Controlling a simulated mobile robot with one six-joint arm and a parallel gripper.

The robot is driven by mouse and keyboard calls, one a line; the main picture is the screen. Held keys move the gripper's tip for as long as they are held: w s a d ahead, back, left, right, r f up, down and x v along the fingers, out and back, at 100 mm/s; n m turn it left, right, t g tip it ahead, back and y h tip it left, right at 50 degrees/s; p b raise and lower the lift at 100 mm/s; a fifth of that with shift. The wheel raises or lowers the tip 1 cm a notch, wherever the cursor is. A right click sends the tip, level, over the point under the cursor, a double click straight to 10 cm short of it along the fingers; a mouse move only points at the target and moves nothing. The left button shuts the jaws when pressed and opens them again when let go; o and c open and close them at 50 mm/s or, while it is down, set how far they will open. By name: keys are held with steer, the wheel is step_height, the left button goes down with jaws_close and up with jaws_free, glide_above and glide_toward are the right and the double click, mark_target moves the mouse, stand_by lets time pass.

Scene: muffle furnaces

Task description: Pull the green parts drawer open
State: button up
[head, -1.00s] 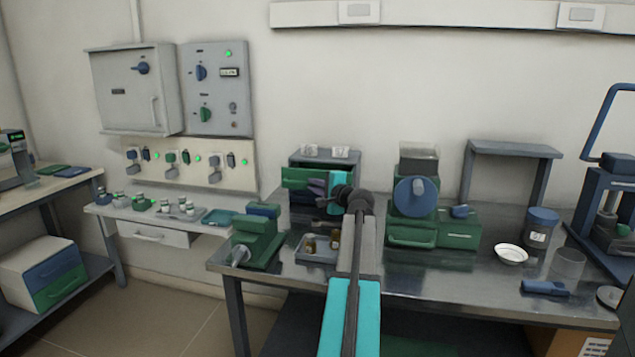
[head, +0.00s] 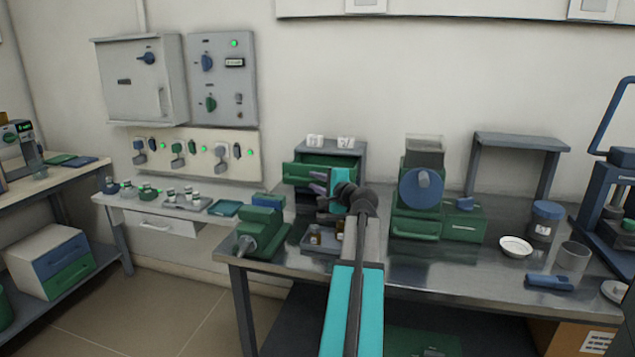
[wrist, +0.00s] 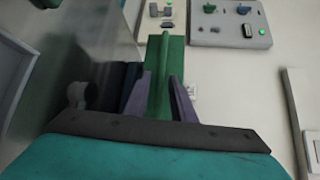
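The green parts drawer (head: 301,174) stands pulled out of the small grey cabinet (head: 358,170) at the back of the bench, with its green inside showing from above. My gripper (head: 318,183) is at the drawer's front, its purple fingers on either side of the handle. In the wrist view the green handle (wrist: 164,75) runs upright between the two fingertips (wrist: 161,82), and the gripper looks shut on it. My arm hides the right part of the drawer front and the cabinet's lower part.
A green clamp-like device (head: 258,235) stands at the bench's left. A grey tray (head: 318,248) with small brown bottles lies below my gripper. A green machine with a blue wheel (head: 421,188) stands to the right of my arm.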

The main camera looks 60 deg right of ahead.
steer(key=shift+o, duration=0.2)
steer(key=shift+s, duration=0.1)
steer(key=v, duration=1.3)
steer(key=shift+s+a+p, duration=0.25)
steer(key=shift+p, duration=0.2)
steer(key=shift+r, duration=0.15)
